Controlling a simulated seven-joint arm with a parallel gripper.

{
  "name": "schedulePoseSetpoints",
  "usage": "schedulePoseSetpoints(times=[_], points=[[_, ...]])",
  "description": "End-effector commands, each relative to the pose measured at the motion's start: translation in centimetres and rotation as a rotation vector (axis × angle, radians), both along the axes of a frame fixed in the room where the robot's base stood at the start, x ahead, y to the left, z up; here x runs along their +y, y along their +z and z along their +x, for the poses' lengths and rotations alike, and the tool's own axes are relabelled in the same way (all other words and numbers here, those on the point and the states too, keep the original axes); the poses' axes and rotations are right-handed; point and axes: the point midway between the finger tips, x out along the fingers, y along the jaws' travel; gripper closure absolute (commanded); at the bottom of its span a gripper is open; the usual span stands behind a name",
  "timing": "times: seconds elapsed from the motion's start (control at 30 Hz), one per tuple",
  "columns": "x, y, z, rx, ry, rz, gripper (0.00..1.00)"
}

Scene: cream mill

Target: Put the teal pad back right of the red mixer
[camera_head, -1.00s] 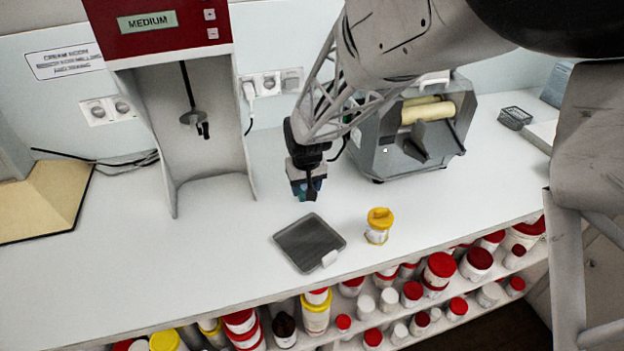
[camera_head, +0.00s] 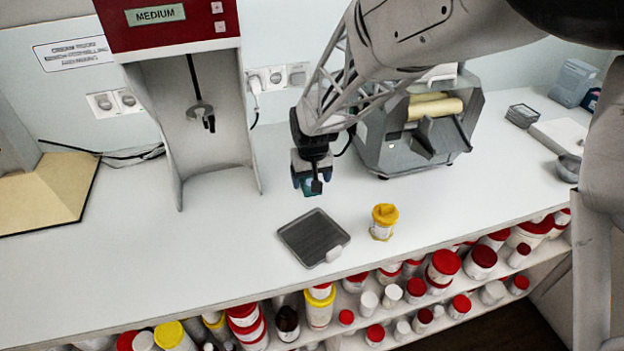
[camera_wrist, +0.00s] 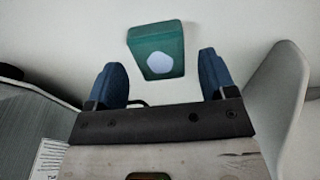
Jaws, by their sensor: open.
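The teal pad (camera_wrist: 155,51) is a small block with a pale rounded spot on its face. In the wrist view it lies on the white counter, just beyond the gap between my fingertips, apart from both. My gripper (camera_wrist: 163,75) is open with blue fingers and nothing between them. In the head view my gripper (camera_head: 311,183) points down over the counter, right of the red mixer (camera_head: 172,22) and left of the roller mill. A little teal shows there among the fingers, and the rest of the pad is hidden. The mixer has a red top marked MEDIUM and a grey column.
The grey roller mill (camera_head: 420,135) is close on the right. A cable (camera_head: 130,158) lies left of the mixer. Several jars fill the shelf below.

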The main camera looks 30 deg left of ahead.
Motion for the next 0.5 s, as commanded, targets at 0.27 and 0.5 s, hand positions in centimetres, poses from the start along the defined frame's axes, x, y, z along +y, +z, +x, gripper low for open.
schedulePoseSetpoints(times=[0.27, 0.5], points=[[-0.3, 4.0, -0.3, -0.003, 0.000, 0.003, 0.23], [-0.6, 7.8, -0.6, -0.001, 0.000, 0.001, 0.23]])
